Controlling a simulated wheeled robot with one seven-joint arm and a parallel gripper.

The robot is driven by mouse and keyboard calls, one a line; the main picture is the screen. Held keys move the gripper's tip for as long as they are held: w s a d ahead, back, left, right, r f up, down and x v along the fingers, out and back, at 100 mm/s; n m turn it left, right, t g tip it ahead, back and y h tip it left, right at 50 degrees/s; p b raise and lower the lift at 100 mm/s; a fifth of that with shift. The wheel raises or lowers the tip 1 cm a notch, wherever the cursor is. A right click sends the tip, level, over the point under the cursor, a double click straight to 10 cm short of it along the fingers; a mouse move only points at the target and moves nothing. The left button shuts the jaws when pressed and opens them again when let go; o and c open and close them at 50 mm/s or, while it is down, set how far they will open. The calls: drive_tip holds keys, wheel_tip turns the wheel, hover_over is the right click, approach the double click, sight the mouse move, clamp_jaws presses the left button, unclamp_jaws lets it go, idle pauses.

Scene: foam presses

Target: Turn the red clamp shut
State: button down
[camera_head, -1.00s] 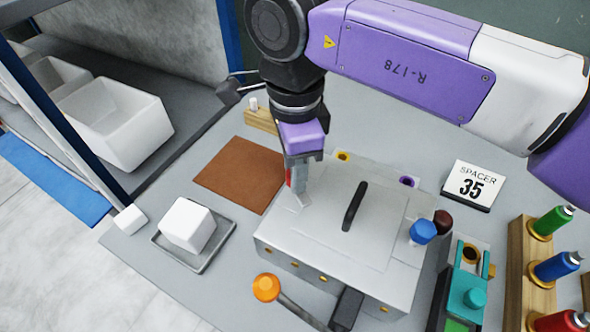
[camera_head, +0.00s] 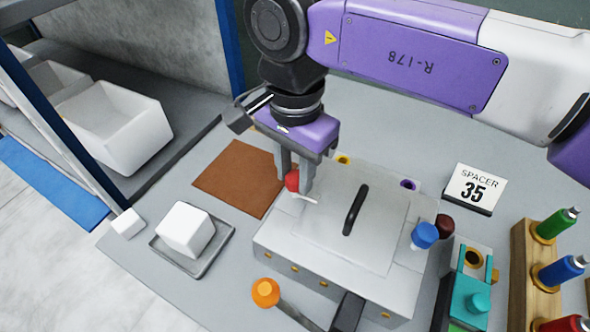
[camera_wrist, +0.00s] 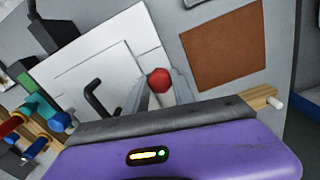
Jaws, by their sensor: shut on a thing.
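The red clamp (camera_head: 292,181) is a round red knob at the back left corner of the grey press (camera_head: 322,268). A thin pale bar shows beside it, over the edge of the press lid (camera_head: 375,238). My gripper (camera_head: 292,184) points down at it with its two fingers on either side of the knob, shut on it. In the wrist view the red knob (camera_wrist: 160,81) sits between the two grey fingertips. The black lid handle (camera_head: 355,209) lies to the right of my gripper. The lid lies flat on the press.
A brown mat (camera_head: 240,177) lies left of the press. A white foam block (camera_head: 187,229) sits in a grey tray (camera_head: 208,262). An orange-knobbed lever (camera_head: 266,292) is at the front. A blue knob (camera_head: 425,235) and a spacer sign (camera_head: 474,189) are on the right.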

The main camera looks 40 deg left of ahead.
sight(295, 176)
idle(0.4)
drive_tip(key=c, duration=1.1)
unclamp_jaws()
drive_tip(key=shift+o, duration=0.2)
drive_tip(key=shift+r, duration=0.1)
wheel_tip(295, 176, up, 8)
drive_tip(key=shift+f, duration=0.15)
